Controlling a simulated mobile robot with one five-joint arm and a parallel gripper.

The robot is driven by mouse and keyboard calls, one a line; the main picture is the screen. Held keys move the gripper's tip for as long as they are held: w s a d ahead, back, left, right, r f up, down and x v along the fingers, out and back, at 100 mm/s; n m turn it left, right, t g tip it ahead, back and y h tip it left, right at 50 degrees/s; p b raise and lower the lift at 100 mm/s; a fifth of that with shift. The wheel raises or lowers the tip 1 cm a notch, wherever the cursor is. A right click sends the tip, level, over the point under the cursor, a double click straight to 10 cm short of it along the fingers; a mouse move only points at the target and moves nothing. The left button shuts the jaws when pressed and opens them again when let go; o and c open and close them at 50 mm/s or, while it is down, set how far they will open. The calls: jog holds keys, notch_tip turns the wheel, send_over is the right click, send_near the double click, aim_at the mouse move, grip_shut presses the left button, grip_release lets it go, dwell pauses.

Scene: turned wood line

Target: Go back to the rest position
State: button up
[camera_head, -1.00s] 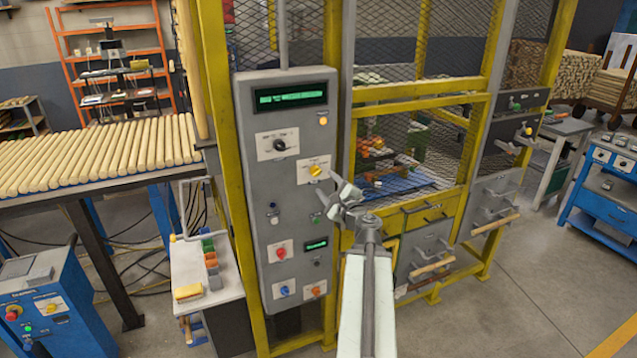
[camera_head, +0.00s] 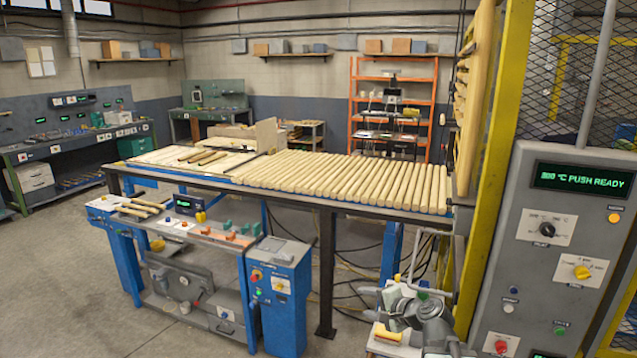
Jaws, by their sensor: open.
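My gripper (camera_head: 390,297) shows at the lower right, drawn in close above my folded arm (camera_head: 432,325). Its jaws are open and nothing shows between them. It is in front of a small side table, and apart from the grey control panel (camera_head: 545,270) on its right. The panel's green display (camera_head: 582,180) ends in "PUSH READY". Below it are a black knob (camera_head: 547,229), a yellow knob (camera_head: 582,272), an orange lamp and a red button. The panel's lower part is cut off by the picture's edge.
A roller table (camera_head: 340,182) of pale wooden rods runs across the middle. A blue control box (camera_head: 279,300) and a blue workbench (camera_head: 200,232) stand before it. A yellow mesh cage post (camera_head: 495,150) rises at right. Open floor (camera_head: 70,285) lies at lower left.

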jog(key=s+a+f+n+g+h, duration=0.2)
jog(key=s+a+f+n+g, duration=0.3)
jog(key=s+a+f+n, duration=0.3)
jog(key=s+d+f+n+g+h, duration=0.3)
jog(key=s+d+f+g+h, duration=0.1)
jog(key=s+d, duration=0.5)
jog(key=shift+d+f+n+g+h, duration=0.3)
jog(key=shift+f+g+h, duration=0.1)
jog(key=shift+f+g, duration=0.25)
